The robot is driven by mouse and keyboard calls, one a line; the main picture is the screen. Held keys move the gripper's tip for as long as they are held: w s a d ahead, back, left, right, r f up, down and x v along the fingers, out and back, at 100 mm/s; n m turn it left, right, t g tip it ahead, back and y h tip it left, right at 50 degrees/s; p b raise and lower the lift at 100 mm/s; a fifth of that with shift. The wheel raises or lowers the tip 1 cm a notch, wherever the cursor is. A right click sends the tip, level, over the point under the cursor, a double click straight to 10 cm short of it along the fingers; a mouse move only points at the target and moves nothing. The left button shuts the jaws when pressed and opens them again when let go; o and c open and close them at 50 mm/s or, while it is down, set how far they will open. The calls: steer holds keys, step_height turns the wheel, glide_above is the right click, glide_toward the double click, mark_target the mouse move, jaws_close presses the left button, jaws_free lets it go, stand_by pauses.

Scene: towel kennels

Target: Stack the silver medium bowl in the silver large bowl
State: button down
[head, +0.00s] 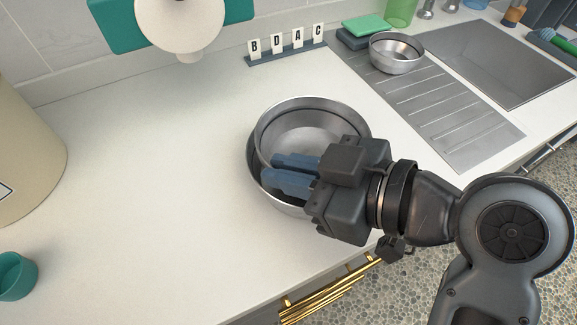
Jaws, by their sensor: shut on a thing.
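The silver medium bowl (312,122) is in the middle of the counter, set within the rim of the silver large bowl (252,158). The large bowl's rim shows mainly at the left. The medium bowl looks slightly tilted; I cannot tell whether it rests on the large bowl's bottom. My gripper (276,170) reaches in from the right, its blue fingers shut on the medium bowl. The gripper body hides the right front of both bowls, and the exact grip point is unclear.
A smaller silver bowl (398,58) stands on the grooved drainer (425,95) by the sink cover. A letter rack (287,55) stands at the back. A teal cup (15,275) and beige canister (25,150) are at the left. Counter left of the bowls is clear.

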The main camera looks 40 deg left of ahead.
steer(key=shift+f, duration=0.2)
steer(key=shift+f+b, duration=0.4)
steer(key=shift+f, duration=0.05)
steer(key=shift+f, duration=0.1)
steer(key=c, duration=1.2)
jaws_free()
steer(key=shift+r+p, duration=0.45)
steer(key=shift+r, duration=0.15)
steer(key=shift+w+d+r, duration=0.1)
steer(key=shift+d+r, duration=0.15)
steer(key=shift+d, duration=0.05)
steer(key=v, duration=1.1)
steer(key=shift+d, duration=0.15)
